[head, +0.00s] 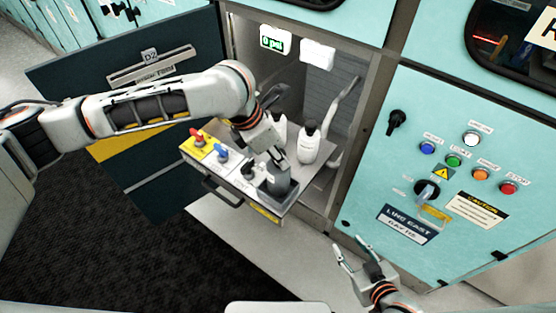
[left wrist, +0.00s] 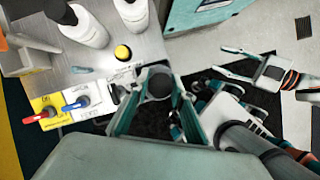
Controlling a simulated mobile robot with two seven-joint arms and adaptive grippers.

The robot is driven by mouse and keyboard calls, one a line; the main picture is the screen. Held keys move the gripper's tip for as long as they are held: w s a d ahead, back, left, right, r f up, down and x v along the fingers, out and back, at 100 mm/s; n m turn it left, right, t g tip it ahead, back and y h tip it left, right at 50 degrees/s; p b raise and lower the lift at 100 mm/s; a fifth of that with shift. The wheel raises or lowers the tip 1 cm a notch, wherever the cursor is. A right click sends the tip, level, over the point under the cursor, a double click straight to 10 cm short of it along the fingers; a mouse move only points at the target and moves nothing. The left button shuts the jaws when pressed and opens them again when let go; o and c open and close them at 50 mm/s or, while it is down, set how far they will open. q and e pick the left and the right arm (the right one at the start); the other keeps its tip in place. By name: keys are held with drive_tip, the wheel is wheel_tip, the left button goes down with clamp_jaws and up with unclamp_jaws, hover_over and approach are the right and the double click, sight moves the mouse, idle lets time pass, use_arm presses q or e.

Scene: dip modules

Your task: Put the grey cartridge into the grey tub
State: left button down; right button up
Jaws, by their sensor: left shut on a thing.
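My left gripper (head: 276,181) is over the front right corner of the pulled-out metal tray (head: 301,182). In the left wrist view its fingers (left wrist: 155,112) are closed around a dark grey, round-ended thing (left wrist: 158,84), which looks like the grey cartridge. The fingers hide much of it, and I cannot tell whether it touches the tray. I cannot pick out the grey tub with certainty. My right gripper (head: 350,247) is open and empty, low in front of the teal panel; it also shows in the left wrist view (left wrist: 224,62).
Red (head: 198,138) and blue (head: 221,154) valve handles stand at the tray's left front. White bottles, one with a dark cap (head: 311,143), stand behind. An open dark door (head: 150,180) is on the left. A teal control panel (head: 440,120) is on the right.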

use_arm(q)
drive_tip(key=shift+f, duration=1.25)
drive_tip(key=c, duration=1.7)
unclamp_jaws()
drive_tip(key=shift+a+r, duration=0.1)
drive_tip(key=shift+r, duration=0.35)
drive_tip(key=p+v, duration=0.1)
drive_tip(key=v, duration=1)
drive_tip(key=shift+s+a+r, duration=0.1)
drive_tip(key=shift+s, duration=0.05)
